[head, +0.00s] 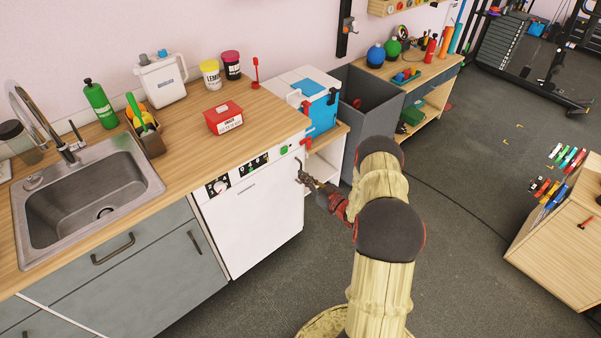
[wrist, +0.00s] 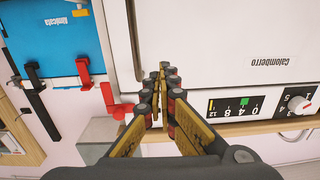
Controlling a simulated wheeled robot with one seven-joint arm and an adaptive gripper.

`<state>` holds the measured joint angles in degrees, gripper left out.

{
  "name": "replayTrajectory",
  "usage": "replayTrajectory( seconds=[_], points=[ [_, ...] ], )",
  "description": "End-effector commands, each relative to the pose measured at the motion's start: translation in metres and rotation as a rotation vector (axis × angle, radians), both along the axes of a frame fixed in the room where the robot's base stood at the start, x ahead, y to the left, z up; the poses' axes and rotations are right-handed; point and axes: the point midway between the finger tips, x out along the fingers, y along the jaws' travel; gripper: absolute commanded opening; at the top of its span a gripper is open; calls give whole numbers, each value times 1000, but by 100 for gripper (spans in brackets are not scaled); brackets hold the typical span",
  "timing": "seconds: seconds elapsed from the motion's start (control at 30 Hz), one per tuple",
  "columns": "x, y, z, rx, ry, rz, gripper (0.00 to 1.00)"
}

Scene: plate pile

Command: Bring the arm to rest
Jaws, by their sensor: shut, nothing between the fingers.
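My gripper (head: 303,172) is in front of the upper right part of the white dishwasher (head: 255,215) in the head view. In the wrist view my gripper (wrist: 160,75) has its fingers together with nothing between them. The white front with its control strip (wrist: 250,106) lies just beyond and to the right of the fingers. Whether the fingertips touch that front, I cannot tell. My arm stretches out from the bottom of the head view toward the counter.
A wooden counter (head: 270,110) bears a red box (head: 223,118). A blue-fronted unit (head: 320,112) with red fittings and a grey bin (head: 368,105) stand to its right. A steel sink (head: 80,200) is at the left. A wooden cabinet (head: 560,240) stands at the right. Grey floor between is open.

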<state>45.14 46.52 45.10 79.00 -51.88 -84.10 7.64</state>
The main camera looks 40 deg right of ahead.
Motion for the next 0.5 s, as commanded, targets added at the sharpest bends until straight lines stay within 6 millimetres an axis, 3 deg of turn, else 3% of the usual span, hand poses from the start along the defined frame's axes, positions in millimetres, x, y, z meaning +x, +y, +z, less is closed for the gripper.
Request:
replayTrajectory(
  seconds=[0.3,0.5],
  points=[
    [-53,-6,2,1,0,-4,0],
    [-70,-7,1,1,0,-3,0]
  ],
)
